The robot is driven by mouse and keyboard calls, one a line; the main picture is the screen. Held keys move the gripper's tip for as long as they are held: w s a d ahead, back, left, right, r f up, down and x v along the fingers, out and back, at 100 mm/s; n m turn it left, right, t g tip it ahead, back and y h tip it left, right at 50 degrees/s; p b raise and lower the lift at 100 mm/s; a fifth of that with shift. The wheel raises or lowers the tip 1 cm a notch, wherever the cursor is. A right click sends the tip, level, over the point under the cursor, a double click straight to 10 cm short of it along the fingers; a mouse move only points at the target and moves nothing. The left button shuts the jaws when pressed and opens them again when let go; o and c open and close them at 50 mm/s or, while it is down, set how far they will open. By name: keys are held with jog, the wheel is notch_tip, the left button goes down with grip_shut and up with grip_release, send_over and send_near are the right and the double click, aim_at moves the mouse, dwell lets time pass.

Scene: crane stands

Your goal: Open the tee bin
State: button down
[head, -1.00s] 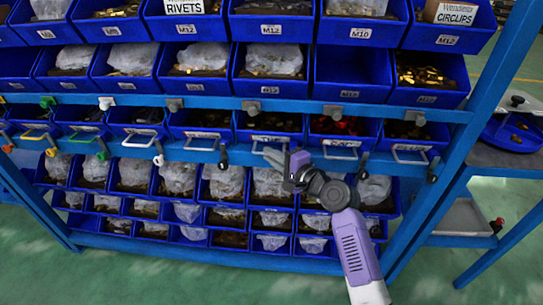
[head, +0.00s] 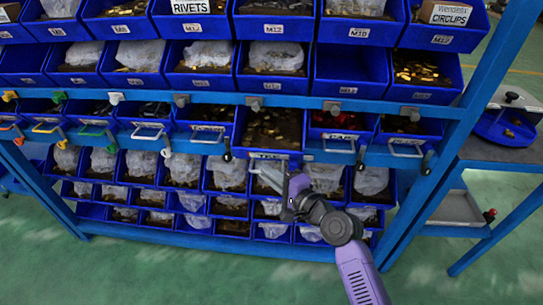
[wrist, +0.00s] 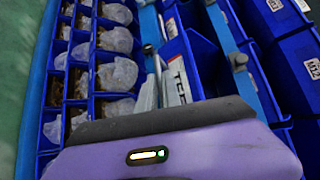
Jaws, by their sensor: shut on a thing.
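The tee bin (head: 270,129) is a blue drawer in the middle row of the blue rack, holding small brownish metal parts. It stands pulled out, its front lower and further forward than its neighbours. My gripper (head: 284,187) is at the bin's front, shut on its grey handle (head: 266,167). In the wrist view the bin's white label (wrist: 178,80) and blue wall (wrist: 208,62) show just beyond my purple gripper body.
Neighbouring handled bins (head: 338,128) stay in line with the rack (head: 400,106). Small open bins with bagged parts (head: 228,173) sit close below. A side table (head: 500,150) stands at right; the green floor in front is clear.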

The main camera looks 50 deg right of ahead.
jog(key=s+a+p, duration=0.1)
jog(key=s+a, duration=0.4)
jog(key=a, duration=0.1)
jog(key=shift+p, duration=0.35)
jog(key=shift+a, duration=0.1)
jog(key=c, duration=1.5)
grip_release()
jog(key=shift+s+a+r+b, duration=0.15)
jog(key=shift+s+b, duration=0.15)
jog(key=shift+s, duration=0.95)
jog(key=shift+s+a+r+b, duration=0.2)
jog(key=shift+s+b, duration=0.1)
jog(key=shift+s, duration=1)
jog(key=shift+s+a+r+b, duration=0.15)
jog(key=shift+s+b, duration=0.15)
jog(key=shift+s, duration=0.95)
